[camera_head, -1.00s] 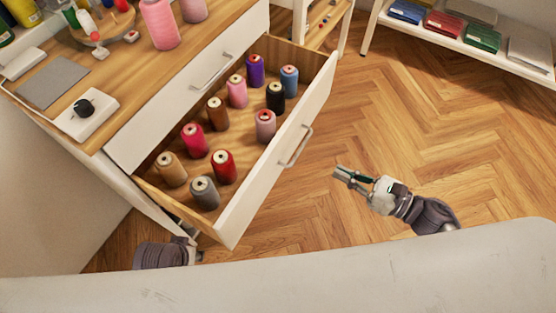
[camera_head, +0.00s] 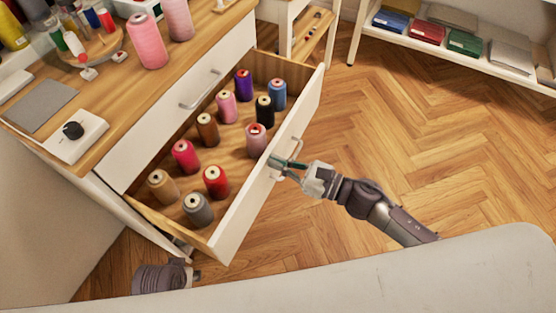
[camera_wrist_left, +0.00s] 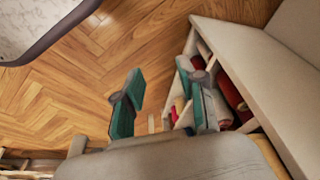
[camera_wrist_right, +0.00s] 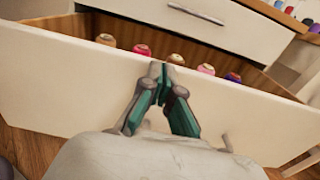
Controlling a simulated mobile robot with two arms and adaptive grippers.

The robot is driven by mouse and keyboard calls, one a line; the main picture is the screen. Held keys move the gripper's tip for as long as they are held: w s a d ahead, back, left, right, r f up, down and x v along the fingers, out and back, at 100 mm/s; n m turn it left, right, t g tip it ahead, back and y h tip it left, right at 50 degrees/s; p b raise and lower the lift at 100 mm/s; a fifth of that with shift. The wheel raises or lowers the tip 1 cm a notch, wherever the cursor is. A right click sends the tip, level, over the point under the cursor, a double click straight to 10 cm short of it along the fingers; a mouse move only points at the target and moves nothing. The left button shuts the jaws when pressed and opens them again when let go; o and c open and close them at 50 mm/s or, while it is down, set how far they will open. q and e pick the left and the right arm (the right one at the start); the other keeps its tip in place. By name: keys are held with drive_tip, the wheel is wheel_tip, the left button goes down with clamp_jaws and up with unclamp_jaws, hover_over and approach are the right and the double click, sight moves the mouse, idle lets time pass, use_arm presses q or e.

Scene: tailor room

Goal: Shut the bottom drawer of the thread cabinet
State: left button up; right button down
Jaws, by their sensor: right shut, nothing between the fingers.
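The thread cabinet (camera_head: 120,165) stands at the left of the head view. Its drawer (camera_head: 238,215) is pulled out below a closed drawer front (camera_head: 160,130) and holds several upright thread spools. My right gripper (camera_head: 275,163) is at the outer face of the open drawer, beside its metal handle (camera_head: 297,148). In the right wrist view its fingertips (camera_wrist_right: 163,78) are together in front of the white drawer face (camera_wrist_right: 75,85); contact is hard to tell. My left gripper (camera_wrist_left: 165,95) has its fingers apart and empty, low near the cabinet; the head view shows little of it.
In the left wrist view, red rolls (camera_wrist_left: 231,92) lie in an open compartment close to my left fingers. A low white shelf (camera_head: 460,48) with folded cloths stands at the back right. Spools (camera_head: 147,40) stand on the cabinet top. The wooden floor (camera_head: 420,120) at right is clear.

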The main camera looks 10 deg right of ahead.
use_arm(q)
drive_tip(key=shift+w, duration=0.1)
use_arm(e)
drive_tip(key=shift+w+a, duration=0.1)
drive_tip(key=shift+a, duration=0.05)
use_arm(q)
drive_tip(key=w+b+v, duration=0.1)
drive_tip(key=b+v, duration=0.2)
drive_tip(key=v, duration=0.8)
drive_tip(key=shift+r+t+b, duration=0.25)
drive_tip(key=shift+t+b, duration=0.1)
drive_tip(key=shift+t, duration=0.05)
use_arm(e)
drive_tip(key=x, duration=2.1)
use_arm(q)
drive_tip(key=shift+a+f, duration=0.1)
use_arm(e)
drive_tip(key=shift+f, duration=0.1)
